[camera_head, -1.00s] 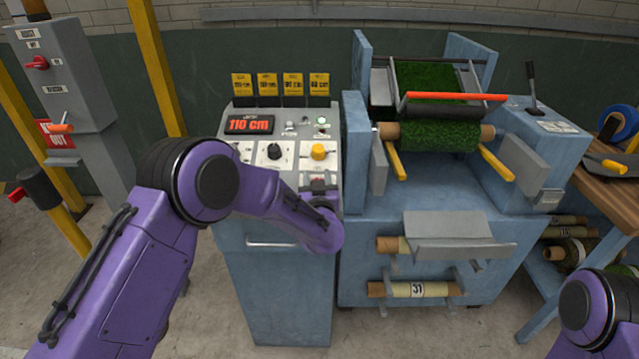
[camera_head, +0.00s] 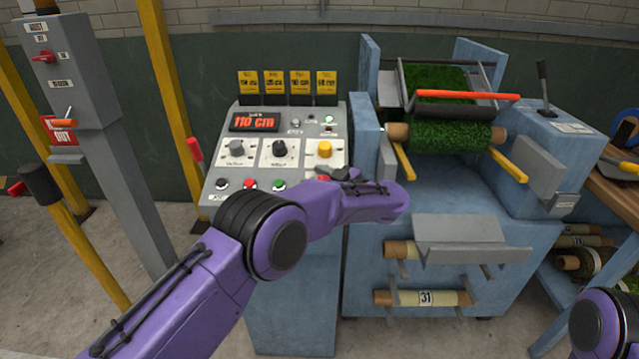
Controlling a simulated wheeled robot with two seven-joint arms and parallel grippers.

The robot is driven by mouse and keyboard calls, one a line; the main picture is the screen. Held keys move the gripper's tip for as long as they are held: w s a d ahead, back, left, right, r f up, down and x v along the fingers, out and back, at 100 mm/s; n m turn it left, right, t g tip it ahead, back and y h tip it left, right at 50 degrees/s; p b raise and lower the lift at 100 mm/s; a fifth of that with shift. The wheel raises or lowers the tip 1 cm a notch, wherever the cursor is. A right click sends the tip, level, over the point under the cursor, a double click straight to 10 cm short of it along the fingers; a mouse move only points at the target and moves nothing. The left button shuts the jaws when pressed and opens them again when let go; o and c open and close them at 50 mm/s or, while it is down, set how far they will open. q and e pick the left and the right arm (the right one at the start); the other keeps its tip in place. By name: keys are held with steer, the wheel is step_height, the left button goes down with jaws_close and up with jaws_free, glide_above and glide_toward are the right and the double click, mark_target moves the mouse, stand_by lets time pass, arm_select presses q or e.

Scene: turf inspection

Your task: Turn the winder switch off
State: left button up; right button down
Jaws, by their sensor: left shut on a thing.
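The control panel (camera_head: 215,165) stands in the middle, with a red "110 cm" display, knobs and a row of buttons. My left gripper (camera_head: 320,176) is at the panel's lower right corner, beside the green button (camera_head: 279,184) and below the yellow knob (camera_head: 324,149). It is shut on a small control there, which I take to be the winder switch; the fingers and my wrist mostly hide it, so its position cannot be read. My right gripper is out of view; only part of my right arm shows at the lower right.
The blue winder machine (camera_head: 450,240) with a green turf roll (camera_head: 450,133) stands right of the panel, close to my left wrist. A grey switch box with a red knob (camera_head: 43,56) and yellow posts (camera_head: 166,80) are at the left. A red-tipped lever (camera_head: 195,150) stands beside the panel.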

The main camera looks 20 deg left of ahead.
arm_select(q)
steer(key=shift+s+n+g+b, duration=0.1)
steer(key=shift+n+g+b, duration=0.35)
steer(key=shift+n+g, duration=0.5)
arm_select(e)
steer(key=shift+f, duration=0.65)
arm_select(q)
steer(key=shift+g, duration=0.35)
steer(key=o, duration=1)
steer(key=shift+c, duration=0.2)
